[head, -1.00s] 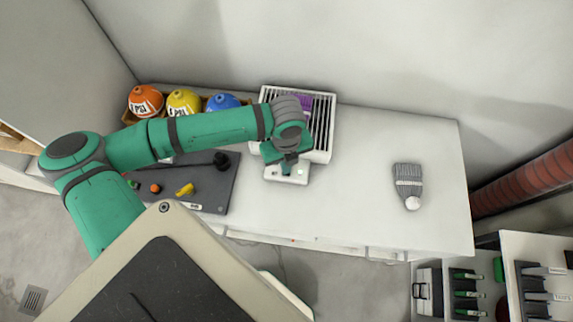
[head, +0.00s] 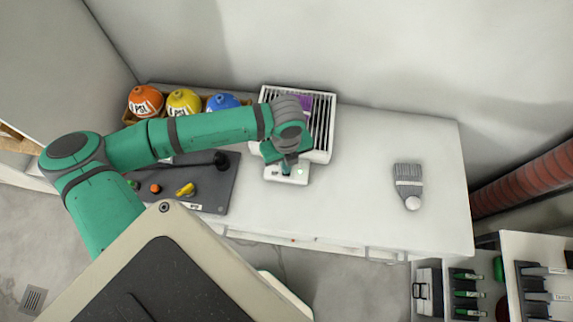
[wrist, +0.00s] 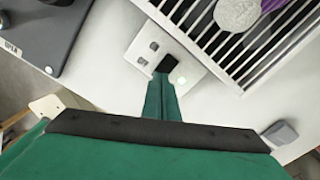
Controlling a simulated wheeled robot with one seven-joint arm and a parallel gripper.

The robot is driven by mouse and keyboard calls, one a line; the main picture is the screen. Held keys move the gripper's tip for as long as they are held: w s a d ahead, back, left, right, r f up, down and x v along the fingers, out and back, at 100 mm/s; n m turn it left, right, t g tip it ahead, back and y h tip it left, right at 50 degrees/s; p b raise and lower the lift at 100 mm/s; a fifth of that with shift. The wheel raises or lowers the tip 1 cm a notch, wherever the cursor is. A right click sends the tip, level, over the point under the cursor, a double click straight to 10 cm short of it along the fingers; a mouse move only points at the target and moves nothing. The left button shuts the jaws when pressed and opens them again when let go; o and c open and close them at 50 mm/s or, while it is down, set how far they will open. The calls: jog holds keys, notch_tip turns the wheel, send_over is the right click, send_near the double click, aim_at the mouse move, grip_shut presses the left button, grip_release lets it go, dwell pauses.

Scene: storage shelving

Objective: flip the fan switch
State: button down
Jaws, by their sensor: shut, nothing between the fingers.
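The fan (head: 322,128) is a white box with a slatted grille and a purple part inside, at the back middle of the table. Its white switch panel (head: 272,175) juts out at its front. My gripper (head: 287,168) is over the panel. In the wrist view my gripper (wrist: 161,80) is shut and empty, its tips at the dark opening's lower edge. I cannot tell whether they touch it. The switch's position is unclear.
A dark control board (head: 215,190) with knobs and a lever lies left of the panel. Orange, yellow and blue balls (head: 184,102) sit in a tray behind it. A grey brush-like object (head: 408,185) lies right on otherwise clear table.

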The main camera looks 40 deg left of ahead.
jog(key=shift+f, duration=0.75)
dwell(0.5)
notch_tip(320, 180, up, 7)
dwell(1.0)
dwell(0.4)
